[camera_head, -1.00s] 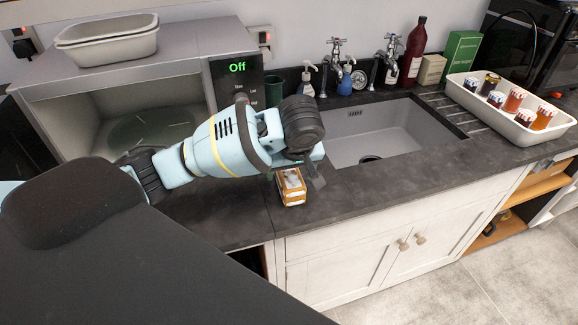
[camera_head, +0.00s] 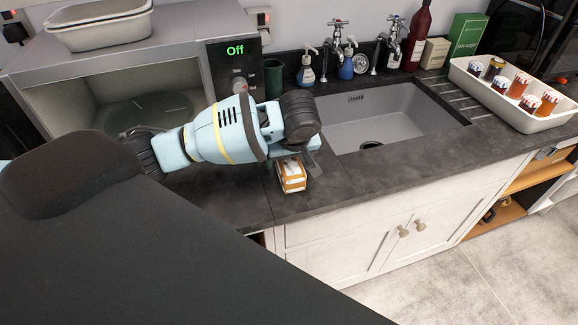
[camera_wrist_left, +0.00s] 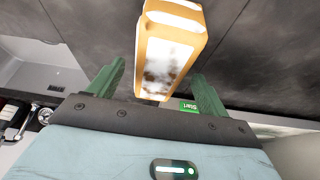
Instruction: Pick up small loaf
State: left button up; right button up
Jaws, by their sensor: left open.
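The small loaf (camera_head: 291,178) is in an orange-brown wrapper with a pale top and lies on the dark worktop, left of the sink, near the front edge. My left gripper (camera_head: 302,160) is over its far end in the head view and hides part of it. In the left wrist view the loaf (camera_wrist_left: 168,52) shows in front of the open green fingers of the left gripper (camera_wrist_left: 158,70), one on each side. I cannot tell whether a finger touches it. My right gripper is not in view.
The sink (camera_head: 385,120) is to the right, with taps and soap bottles behind. A microwave (camera_head: 110,75) with an open cavity stands at the back left, carrying pale trays (camera_head: 98,28). A white tray (camera_head: 540,118) of several jars is far right. The worktop in front of the sink is clear.

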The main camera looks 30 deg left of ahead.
aim_at(289, 160)
pick_arm(q)
jog(key=shift+x, duration=1.75)
jog(key=shift+d, duration=0.1)
jog(key=c, duration=1.3)
jog(key=shift+o, duration=0.2)
jog(key=shift+r, duration=0.1)
jog(key=shift+r, duration=0.45)
notch_tip(289, 160, up, 3)
jog(key=shift+f, duration=0.15)
jog(key=s, duration=0.5)
jog(key=s+d, duration=0.1)
jog(key=s, duration=0.4)
jog(key=s+d+r, duration=0.1)
jog(key=s, duration=0.5)
jog(key=shift+r, duration=0.1)
